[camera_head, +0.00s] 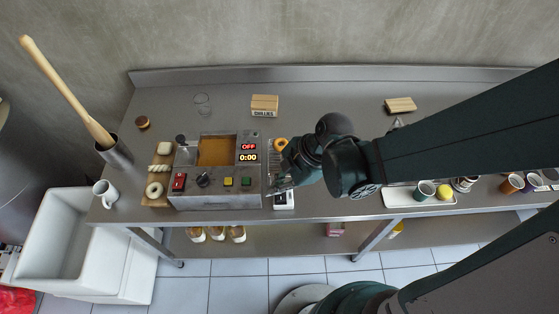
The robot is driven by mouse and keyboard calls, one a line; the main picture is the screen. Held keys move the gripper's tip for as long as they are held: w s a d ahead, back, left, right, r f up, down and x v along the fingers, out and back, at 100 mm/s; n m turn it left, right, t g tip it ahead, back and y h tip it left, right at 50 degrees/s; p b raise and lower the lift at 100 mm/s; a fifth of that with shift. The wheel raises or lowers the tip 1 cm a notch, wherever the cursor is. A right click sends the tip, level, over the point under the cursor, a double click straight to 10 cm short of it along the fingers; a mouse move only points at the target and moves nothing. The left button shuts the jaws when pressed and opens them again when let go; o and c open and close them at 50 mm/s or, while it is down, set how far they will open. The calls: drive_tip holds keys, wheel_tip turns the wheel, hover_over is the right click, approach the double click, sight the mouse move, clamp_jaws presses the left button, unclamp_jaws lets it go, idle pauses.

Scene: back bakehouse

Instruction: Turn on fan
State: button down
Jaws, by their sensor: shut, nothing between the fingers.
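No separate fan shows, and I cannot read which control is for a fan. My gripper (270,190) is shut and empty, just right of the box's front right edge. The arm hides part of the bench behind it.
A small white device (284,202) sits under my gripper at the bench's front edge. A board with pastries (158,172) stands close left of the box. A white mug (105,192) is farther left. A wooden block (265,104) lies behind, with clear bench around it.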

drive_tip(key=shift+s+f+b, duration=0.15)
drive_tip(key=shift+f+b, duration=0.35)
drive_tip(key=shift+f, duration=0.25)
drive_tip(key=shift+f, duration=0.15)
idle(1.0)
drive_tip(key=shift+f+b, duration=0.3)
drive_tip(key=shift+b, duration=0.15)
drive_tip(key=shift+s+f+b, duration=0.15)
drive_tip(key=shift+f+b, duration=0.25)
idle(0.8)
drive_tip(key=shift+r, duration=0.15)
idle(0.3)
drive_tip(key=shift+r+p, duration=0.6)
drive_tip(key=shift+r, duration=0.1)
drive_tip(key=shift+w+r, duration=0.15)
drive_tip(key=shift+w, duration=0.05)
drive_tip(key=shift+w+r+p, duration=0.2)
drive_tip(key=shift+r+p, duration=0.7)
drive_tip(key=shift+r, duration=0.3)
drive_tip(key=shift+w+r+p, duration=0.2)
drive_tip(key=shift+r+p, duration=0.65)
drive_tip(key=shift+r, duration=0.3)
drive_tip(key=shift+d, duration=0.1)
